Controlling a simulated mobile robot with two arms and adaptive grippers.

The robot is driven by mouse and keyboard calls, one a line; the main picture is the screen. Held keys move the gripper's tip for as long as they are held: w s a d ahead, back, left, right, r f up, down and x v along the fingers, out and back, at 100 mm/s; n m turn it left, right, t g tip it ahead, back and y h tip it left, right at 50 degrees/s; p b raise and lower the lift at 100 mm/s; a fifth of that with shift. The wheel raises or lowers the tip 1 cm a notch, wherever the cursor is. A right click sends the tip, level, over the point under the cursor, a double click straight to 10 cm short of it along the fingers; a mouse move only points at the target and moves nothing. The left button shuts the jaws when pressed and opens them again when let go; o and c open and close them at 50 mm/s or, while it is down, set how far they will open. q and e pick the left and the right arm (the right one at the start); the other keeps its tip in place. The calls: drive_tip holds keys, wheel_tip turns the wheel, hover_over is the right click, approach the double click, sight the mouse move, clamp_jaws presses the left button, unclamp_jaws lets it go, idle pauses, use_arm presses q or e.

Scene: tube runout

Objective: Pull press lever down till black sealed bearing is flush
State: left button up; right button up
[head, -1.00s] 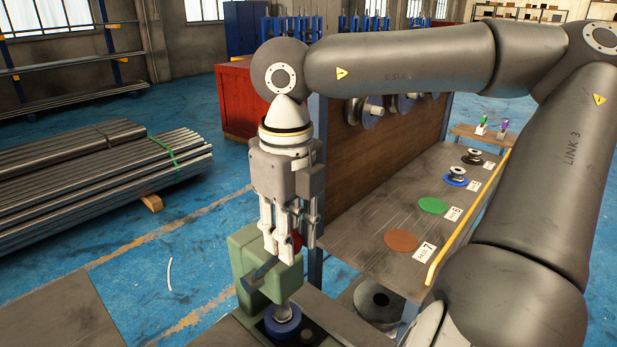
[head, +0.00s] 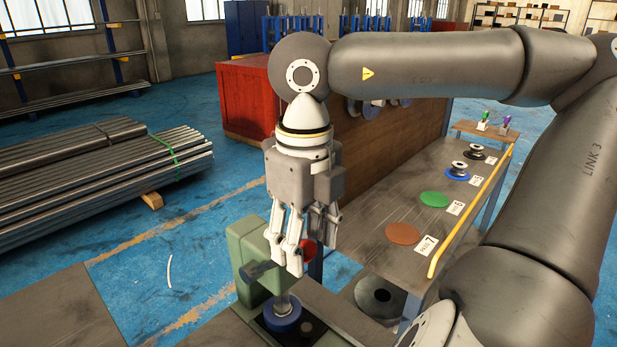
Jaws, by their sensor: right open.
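The green press (head: 243,258) stands at the lower centre. The red lever knob (head: 310,252) shows behind and right of my right gripper's front fingers; the rest of the lever is mostly hidden. Under the press's ram (head: 283,298) sits a blue round part (head: 282,317) on a dark base. I cannot make out the black bearing or whether it is flush. My right gripper (head: 297,258) points down in front of the press, its fingers apart and empty, close to the knob; whether it touches the knob I cannot tell. My left gripper is out of view.
A bench (head: 375,232) to the right carries brown (head: 403,234) and green (head: 434,199) discs, spools and number cards, with a yellow rail (head: 470,210) along its edge. A dark round reel (head: 378,297) is below it. Steel tubes (head: 90,185) lie at the left.

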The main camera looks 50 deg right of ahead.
drive_tip(key=shift+r+p, duration=2.5)
drive_tip(key=shift+r, duration=1)
drive_tip(key=shift+r, duration=0.1)
wheel_tip(320, 180, up, 12)
